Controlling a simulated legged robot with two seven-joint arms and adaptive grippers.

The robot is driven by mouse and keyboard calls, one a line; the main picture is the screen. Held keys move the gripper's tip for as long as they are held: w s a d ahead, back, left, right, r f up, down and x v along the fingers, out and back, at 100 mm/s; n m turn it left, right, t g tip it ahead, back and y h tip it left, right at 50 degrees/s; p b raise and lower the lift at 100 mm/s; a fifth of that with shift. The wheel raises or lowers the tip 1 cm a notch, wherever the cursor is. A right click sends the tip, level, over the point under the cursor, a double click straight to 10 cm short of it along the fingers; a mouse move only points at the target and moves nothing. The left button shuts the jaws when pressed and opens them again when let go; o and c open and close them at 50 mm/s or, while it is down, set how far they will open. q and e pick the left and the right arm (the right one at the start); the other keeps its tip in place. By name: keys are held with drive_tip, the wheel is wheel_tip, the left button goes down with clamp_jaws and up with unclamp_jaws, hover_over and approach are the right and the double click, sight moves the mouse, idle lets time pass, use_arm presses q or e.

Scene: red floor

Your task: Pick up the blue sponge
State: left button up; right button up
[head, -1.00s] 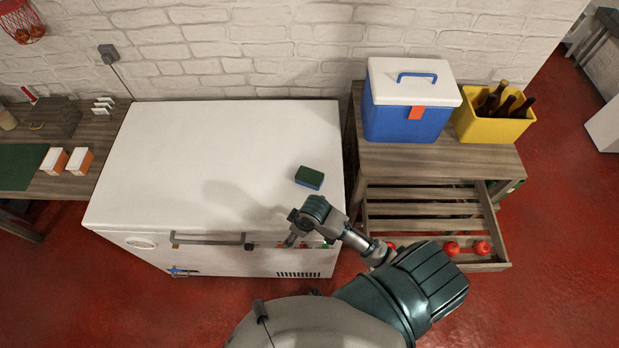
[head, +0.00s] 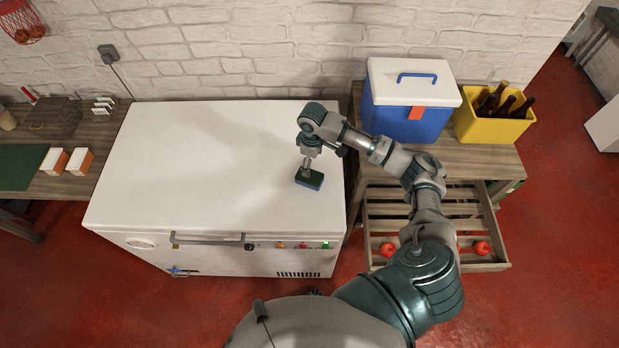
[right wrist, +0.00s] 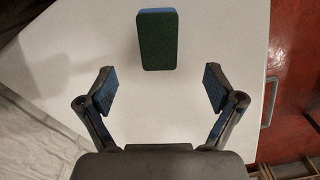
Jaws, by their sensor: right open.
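The blue sponge (head: 316,180) has a dark green top and lies near the right edge of the white chest freezer's lid (head: 200,160). In the right wrist view the sponge (right wrist: 155,40) shows its green face with a thin blue edge, ahead of the fingers and centred between them. My right gripper (head: 307,165) is over the lid at the sponge and hides part of it in the head view. In the right wrist view my right gripper (right wrist: 159,90) is open, with nothing between its fingers. My left gripper is not in view.
A blue and white cooler (head: 410,100) and a yellow crate of bottles (head: 492,128) stand on the wooden table to the right. A slatted drawer with red apples (head: 481,248) is below. The lid left of the sponge is clear.

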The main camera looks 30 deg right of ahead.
sight(311, 177)
wheel_tip(311, 177, down, 6)
drive_tip(key=shift+r, duration=0.2)
drive_tip(key=shift+w+f, duration=0.15)
drive_tip(key=shift+f, duration=1.25)
drive_tip(key=shift+w+f, duration=0.15)
drive_tip(key=shift+f, duration=1.2)
drive_tip(key=c, duration=0.9)
drive_tip(key=shift+r, duration=0.2)
drive_tip(key=shift+r, duration=0.3)
drive_tip(key=r, duration=0.2)
drive_tip(key=shift+s+a+r, duration=0.25)
drive_tip(key=shift+s+r, duration=0.05)
drive_tip(key=shift+s, duration=0.05)
drive_tip(key=s+a, duration=0.2)
drive_tip(key=s, duration=0.2)
drive_tip(key=s+a+r, duration=0.1)
drive_tip(key=s+a, duration=0.2)
drive_tip(key=s, duration=0.1)
drive_tip(key=s+a, duration=0.3)
drive_tip(key=s, duration=0.2)
drive_tip(key=shift+r, duration=0.3)
drive_tip(key=shift+w, duration=0.1)
